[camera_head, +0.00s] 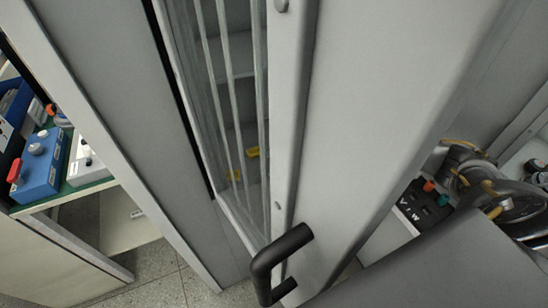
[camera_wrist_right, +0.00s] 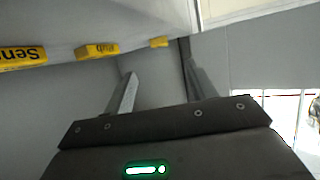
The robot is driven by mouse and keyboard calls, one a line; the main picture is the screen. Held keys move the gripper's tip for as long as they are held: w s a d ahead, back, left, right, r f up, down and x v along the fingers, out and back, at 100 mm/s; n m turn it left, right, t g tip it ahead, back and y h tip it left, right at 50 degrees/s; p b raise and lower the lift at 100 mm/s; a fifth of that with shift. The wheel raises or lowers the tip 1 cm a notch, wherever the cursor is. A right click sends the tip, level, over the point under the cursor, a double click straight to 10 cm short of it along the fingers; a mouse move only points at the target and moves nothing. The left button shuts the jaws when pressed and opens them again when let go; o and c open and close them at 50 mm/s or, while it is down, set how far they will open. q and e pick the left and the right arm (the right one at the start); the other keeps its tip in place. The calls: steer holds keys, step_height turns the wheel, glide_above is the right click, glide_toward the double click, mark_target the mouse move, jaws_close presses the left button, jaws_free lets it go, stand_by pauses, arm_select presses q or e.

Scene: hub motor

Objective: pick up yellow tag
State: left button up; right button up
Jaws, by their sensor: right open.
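In the right wrist view, several yellow tags lie in a row on a pale grey surface. The nearest tag (camera_wrist_right: 22,56) is cut by the left edge and reads "Sen". A middle tag (camera_wrist_right: 97,50) also has dark lettering. A smaller, farther tag (camera_wrist_right: 159,42) shows between the finger tips in the picture. My right gripper (camera_wrist_right: 160,62) is open and empty, with its fingers apart; their distance to the tags is unclear. In the head view, yellow pieces show behind the barred glass, one upper (camera_head: 252,152) and one lower (camera_head: 234,175). My left gripper is not seen.
A grey cabinet door (camera_head: 370,90) with a black handle (camera_head: 281,262) fills the middle of the head view. A blue box (camera_head: 40,165) with knobs sits on a shelf at left. A black box with coloured buttons (camera_head: 424,205) is at right.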

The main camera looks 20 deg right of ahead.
steer(key=shift+s, duration=0.1)
steer(key=shift+a, duration=0.1)
steer(key=p+x, duration=0.2)
steer(key=x, duration=0.7)
steer(key=shift+r+p, duration=0.1)
steer(key=shift+p, duration=0.3)
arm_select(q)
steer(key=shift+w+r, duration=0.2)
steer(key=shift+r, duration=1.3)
arm_select(e)
steer(key=shift+x, duration=0.95)
steer(key=shift+c, duration=0.3)
steer(key=c, duration=1)
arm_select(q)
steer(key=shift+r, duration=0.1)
